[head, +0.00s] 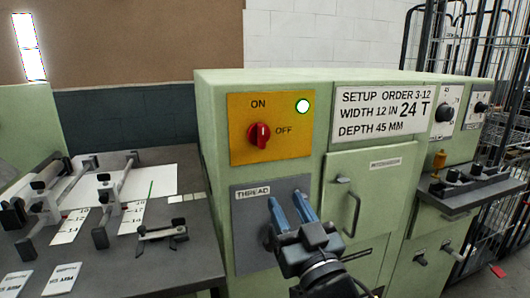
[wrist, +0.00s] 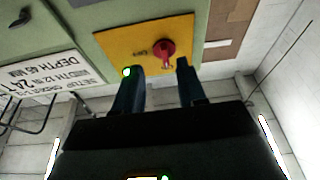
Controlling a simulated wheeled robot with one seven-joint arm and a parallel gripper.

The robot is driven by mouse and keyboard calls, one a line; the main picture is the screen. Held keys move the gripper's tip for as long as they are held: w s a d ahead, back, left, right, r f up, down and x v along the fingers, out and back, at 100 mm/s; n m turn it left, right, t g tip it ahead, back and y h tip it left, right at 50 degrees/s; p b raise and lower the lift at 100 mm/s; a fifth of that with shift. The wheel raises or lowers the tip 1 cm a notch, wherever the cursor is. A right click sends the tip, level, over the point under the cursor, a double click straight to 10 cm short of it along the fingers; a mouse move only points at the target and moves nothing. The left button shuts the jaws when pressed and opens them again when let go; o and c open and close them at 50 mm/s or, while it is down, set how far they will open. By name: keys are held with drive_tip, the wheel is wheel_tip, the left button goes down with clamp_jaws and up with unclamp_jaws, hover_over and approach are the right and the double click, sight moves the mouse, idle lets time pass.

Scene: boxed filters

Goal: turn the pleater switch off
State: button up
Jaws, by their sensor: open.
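The red rotary switch (head: 259,136) sits on a yellow plate (head: 290,148) on the green cabinet front. Its grip stands roughly upright, in line with the ON label above; OFF is to its right. A round lamp (head: 302,106) at the plate's upper right looks bright white with a green rim. My gripper (head: 288,206) is open and empty, its blue fingers below and right of the switch in the head view. In the wrist view, turned over, the red switch (wrist: 163,51) shows beyond and between the fingertips (wrist: 157,68), with no visible contact.
Below the plate is a grey THREAD panel (head: 250,212), partly hidden by my gripper. A dark bench (head: 180,258) with fixtures stands left, and a wire rack (head: 500,150) right.

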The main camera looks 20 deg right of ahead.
approach(263, 137)
drive_tip(key=w, duration=0.1)
drive_tip(key=shift+t, duration=0.4)
drive_tip(key=p+x, duration=0.3)
drive_tip(key=x, duration=0.4)
drive_tip(key=shift+w, duration=0.4)
clamp_jaws()
